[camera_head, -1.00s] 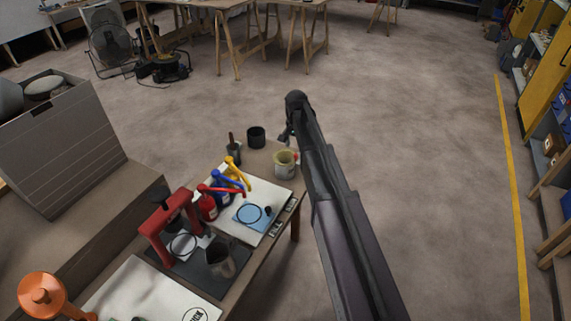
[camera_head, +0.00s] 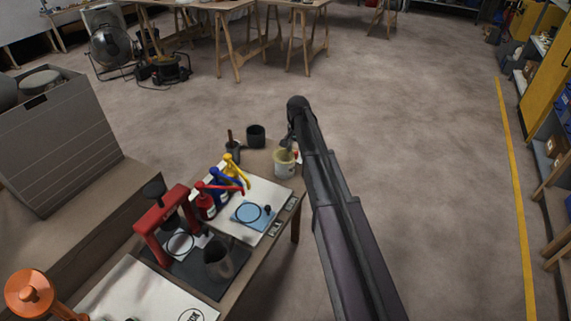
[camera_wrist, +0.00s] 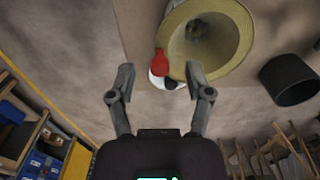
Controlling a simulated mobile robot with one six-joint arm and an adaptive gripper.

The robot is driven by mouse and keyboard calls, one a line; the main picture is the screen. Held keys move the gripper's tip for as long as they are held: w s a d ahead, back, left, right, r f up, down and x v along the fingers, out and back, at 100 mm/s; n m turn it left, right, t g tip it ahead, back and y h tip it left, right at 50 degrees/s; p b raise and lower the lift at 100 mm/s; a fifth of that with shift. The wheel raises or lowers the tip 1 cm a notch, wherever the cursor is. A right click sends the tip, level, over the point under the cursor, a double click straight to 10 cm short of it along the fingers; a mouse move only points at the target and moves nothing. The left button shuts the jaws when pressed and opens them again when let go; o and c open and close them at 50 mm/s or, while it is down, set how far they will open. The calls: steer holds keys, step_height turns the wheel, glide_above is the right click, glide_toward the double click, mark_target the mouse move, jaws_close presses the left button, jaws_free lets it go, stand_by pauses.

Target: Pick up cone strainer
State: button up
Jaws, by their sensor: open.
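A round, olive-rimmed vessel (camera_head: 285,164), which appears to be the cone strainer, stands at the far right corner of the bench. In the wrist view, its wide yellow-olive rim (camera_wrist: 243,40) and hollow, tapering grey inside fill the top right. My gripper (camera_wrist: 160,76) is open and empty, its two fingers apart below and left of the rim. A red-and-white item (camera_wrist: 161,68) beside the rim shows between the fingertips. In the head view my gripper (camera_head: 288,142) hangs over the vessel's back edge and is partly hidden by my arm.
A black cup (camera_head: 256,136) and a dark pot with a brush (camera_head: 233,149) stand just left. Floor right of the bench is clear.

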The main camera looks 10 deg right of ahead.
steer(key=shift+f+b, duration=0.4)
steer(key=shift+f, duration=0.3)
jaws_close()
